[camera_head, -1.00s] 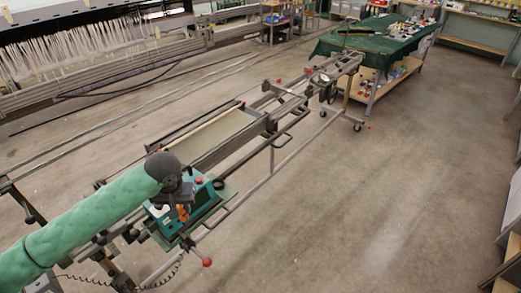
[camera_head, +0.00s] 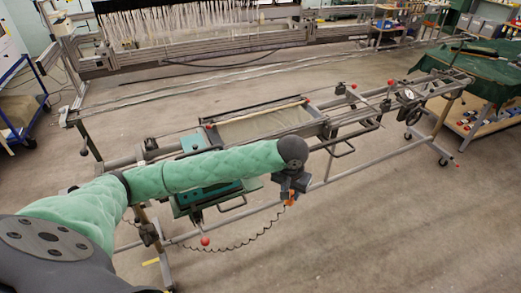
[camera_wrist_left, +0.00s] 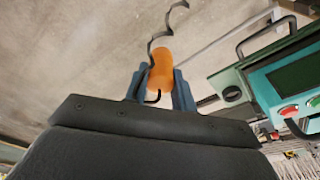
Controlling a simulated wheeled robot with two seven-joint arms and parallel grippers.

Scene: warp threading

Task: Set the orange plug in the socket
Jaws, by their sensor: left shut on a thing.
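My left gripper (camera_head: 290,192) is shut on the orange plug (camera_head: 290,199) and holds it in the air, right of the teal control box (camera_head: 210,194). In the left wrist view the orange plug (camera_wrist_left: 161,70) sits between the two blue-grey fingers (camera_wrist_left: 160,90), with a dark coiled cord at its far end. The cord (camera_head: 235,247) sags back toward the box in the head view. The teal box (camera_wrist_left: 285,85) shows at the right of the wrist view, apart from the plug, with a dark round opening (camera_wrist_left: 232,94). I cannot tell whether that is the socket. My right gripper is out of view.
A long metal warp frame (camera_head: 340,125) runs behind the gripper, with a red-knobbed lever (camera_head: 205,240) below the box. A green-covered table (camera_head: 465,65) stands at back right, a blue cart (camera_head: 25,100) at left. The floor at lower right is clear.

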